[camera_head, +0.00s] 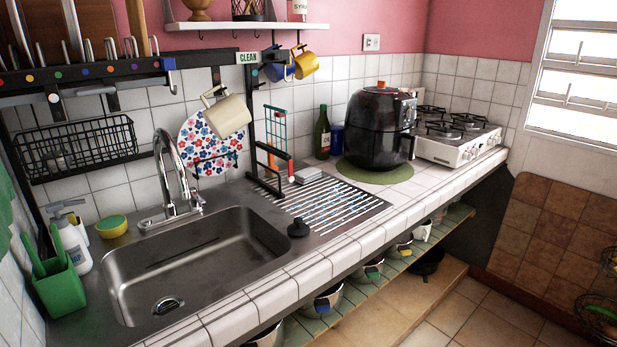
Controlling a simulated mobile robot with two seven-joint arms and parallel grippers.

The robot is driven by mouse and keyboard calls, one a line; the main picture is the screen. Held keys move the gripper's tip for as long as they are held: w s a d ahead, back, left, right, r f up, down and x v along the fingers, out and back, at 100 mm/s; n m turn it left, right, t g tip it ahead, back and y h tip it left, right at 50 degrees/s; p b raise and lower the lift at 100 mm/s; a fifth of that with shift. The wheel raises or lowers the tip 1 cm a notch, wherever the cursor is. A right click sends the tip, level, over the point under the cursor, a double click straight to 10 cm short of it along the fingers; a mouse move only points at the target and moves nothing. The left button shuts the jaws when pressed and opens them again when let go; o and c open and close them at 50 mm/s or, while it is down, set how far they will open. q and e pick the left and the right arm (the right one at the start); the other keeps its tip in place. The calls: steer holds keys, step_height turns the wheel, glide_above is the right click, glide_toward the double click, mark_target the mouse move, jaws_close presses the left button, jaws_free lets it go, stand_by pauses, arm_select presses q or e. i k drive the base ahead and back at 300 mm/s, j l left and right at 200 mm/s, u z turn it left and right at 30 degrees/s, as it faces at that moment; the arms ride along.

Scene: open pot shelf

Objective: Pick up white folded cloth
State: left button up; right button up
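A small whitish-grey folded item (308,175), which looks like the white folded cloth, lies on the counter at the back edge of the striped drying area. Neither of my grippers shows in the head view.
The steel sink (200,262) and faucet (170,180) are left of the drying grid (335,205). A black air fryer (378,130) on a green mat, a green bottle (322,133) and a stove (455,135) stand to the right. Pots sit on the shelf below (400,262).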

mark_target(303, 176)
steer(key=i+l, duration=0.2)
steer(key=l, duration=0.2)
steer(key=i+l+u, duration=0.15)
steer(key=l, duration=0.3)
steer(key=i+l, duration=0.2)
steer(key=l, duration=0.2)
steer(key=i+l+u, duration=0.15)
steer(key=l, duration=0.3)
steer(key=i+l, duration=0.15)
steer(key=l, duration=0.3)
steer(key=i+l+u, duration=0.1)
steer(key=l, duration=0.35)
steer(key=i+l+u, duration=0.1)
steer(key=l, duration=0.4)
steer(key=i+l, duration=0.2)
steer(key=l, duration=0.25)
steer(key=u, duration=0.05)
